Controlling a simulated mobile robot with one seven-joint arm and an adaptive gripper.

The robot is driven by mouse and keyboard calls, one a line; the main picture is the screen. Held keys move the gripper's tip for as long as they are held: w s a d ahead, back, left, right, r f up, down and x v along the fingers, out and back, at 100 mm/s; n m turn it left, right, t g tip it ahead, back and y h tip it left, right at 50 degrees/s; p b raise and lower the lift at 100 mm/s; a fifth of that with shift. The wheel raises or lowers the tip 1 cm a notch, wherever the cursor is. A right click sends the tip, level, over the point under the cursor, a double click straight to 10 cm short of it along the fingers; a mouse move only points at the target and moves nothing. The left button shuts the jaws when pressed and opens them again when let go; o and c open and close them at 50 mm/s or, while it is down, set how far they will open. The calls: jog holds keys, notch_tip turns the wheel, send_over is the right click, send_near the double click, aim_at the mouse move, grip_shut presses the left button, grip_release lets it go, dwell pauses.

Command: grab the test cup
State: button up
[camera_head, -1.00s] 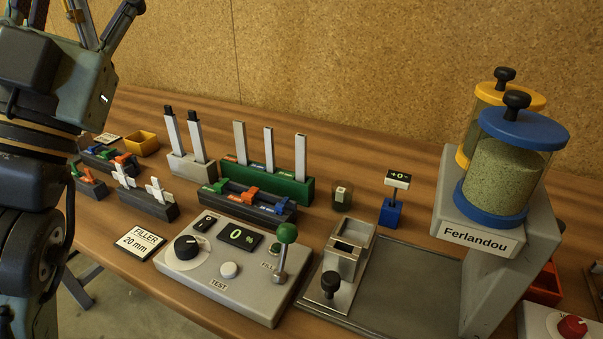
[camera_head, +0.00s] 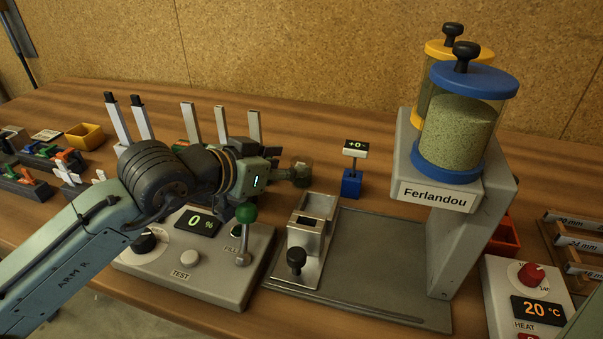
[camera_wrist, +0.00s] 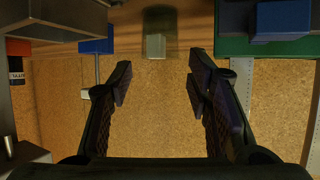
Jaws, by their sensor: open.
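The test cup (camera_head: 303,169) is a small, dark see-through cup with a pale mark or piece showing in it. It stands upright on the wooden table behind the metal slide block. In the wrist view the cup (camera_wrist: 159,33) shows at the top, in line with the gap between my fingers and beyond their tips. My gripper (camera_wrist: 160,68) is open and empty, its fingers spread wider than the cup. In the head view my gripper (camera_head: 287,174) reaches in from the left, close beside the cup. Its fingers partly overlap the cup there, and I cannot tell the exact gap.
A blue-based display post (camera_head: 352,170) stands right of the cup. The metal slide block (camera_head: 310,232) is in front. The control panel (camera_head: 205,255) with its green-knobbed lever lies below my arm. The Ferlandou dispenser (camera_head: 432,195) is farther right. White upright strips (camera_head: 222,124) stand behind my arm.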

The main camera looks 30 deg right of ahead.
aim_at(300, 162)
jog(key=x, duration=0.6)
jog(key=shift+c, duration=0.4)
jog(key=c, duration=0.9)
